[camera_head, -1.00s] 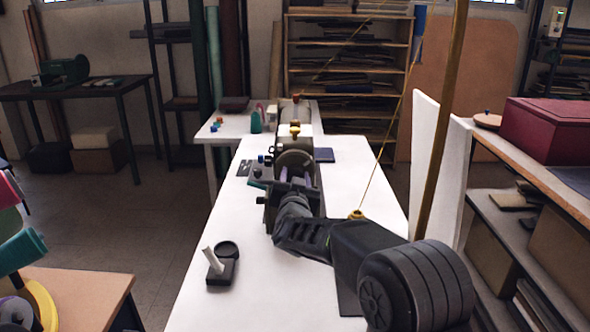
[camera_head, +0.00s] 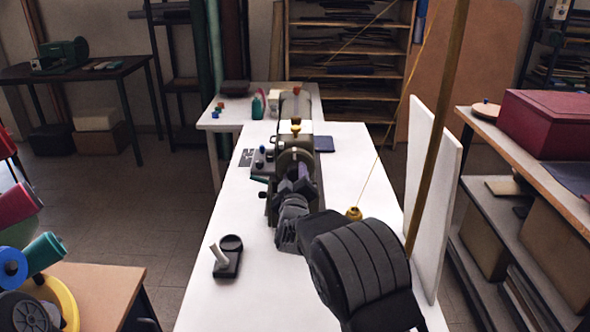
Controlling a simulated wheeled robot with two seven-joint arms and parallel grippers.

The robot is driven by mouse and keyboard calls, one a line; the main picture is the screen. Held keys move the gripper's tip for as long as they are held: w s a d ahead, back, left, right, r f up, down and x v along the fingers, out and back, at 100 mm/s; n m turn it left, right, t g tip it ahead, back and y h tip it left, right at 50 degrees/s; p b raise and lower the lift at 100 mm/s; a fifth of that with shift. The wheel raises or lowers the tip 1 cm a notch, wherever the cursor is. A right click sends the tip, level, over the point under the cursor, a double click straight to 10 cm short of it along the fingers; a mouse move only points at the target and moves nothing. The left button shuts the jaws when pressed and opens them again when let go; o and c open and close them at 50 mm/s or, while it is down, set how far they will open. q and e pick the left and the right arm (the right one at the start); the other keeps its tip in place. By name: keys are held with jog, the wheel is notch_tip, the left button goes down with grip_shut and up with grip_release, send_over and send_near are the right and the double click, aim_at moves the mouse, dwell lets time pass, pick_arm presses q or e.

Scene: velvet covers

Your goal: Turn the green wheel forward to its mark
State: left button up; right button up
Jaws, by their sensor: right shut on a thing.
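The machine (camera_head: 270,178) stands on the long white table, with a round, dull grey-green wheel (camera_head: 296,157) facing me, which I take to be the green wheel. My right gripper (camera_head: 297,178) is at the lower front of this wheel, shut on it or its handle; the fingers and my wrist hide the exact grip. The wheel's mark cannot be made out. A small teal lever (camera_head: 259,179) sticks out at the machine's left side. My left gripper is not in view.
A black holder (camera_head: 229,257) with a white stick stands at the table's front left. A brass weight (camera_head: 353,213) sits under a cord right of my arm. A pale upright panel (camera_head: 432,190) borders the right.

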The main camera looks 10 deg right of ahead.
jog(key=n+p, duration=0.1)
jog(key=n, duration=0.2)
jog(key=shift+a+n+p, duration=0.1)
jog(key=shift+n+p, duration=0.2)
jog(key=shift+n, duration=0.1)
jog(key=shift+f+n+p, duration=0.1)
jog(key=shift+n+p, duration=0.35)
jog(key=shift+n, duration=1.05)
jog(key=o, duration=1.4)
jog(key=shift+c, duration=0.2)
jog(key=shift+s, duration=0.1)
jog(key=v, duration=0.7)
jog(key=shift+s+b, duration=0.3)
jog(key=shift+b, duration=0.15)
jog(key=shift+a, duration=0.1)
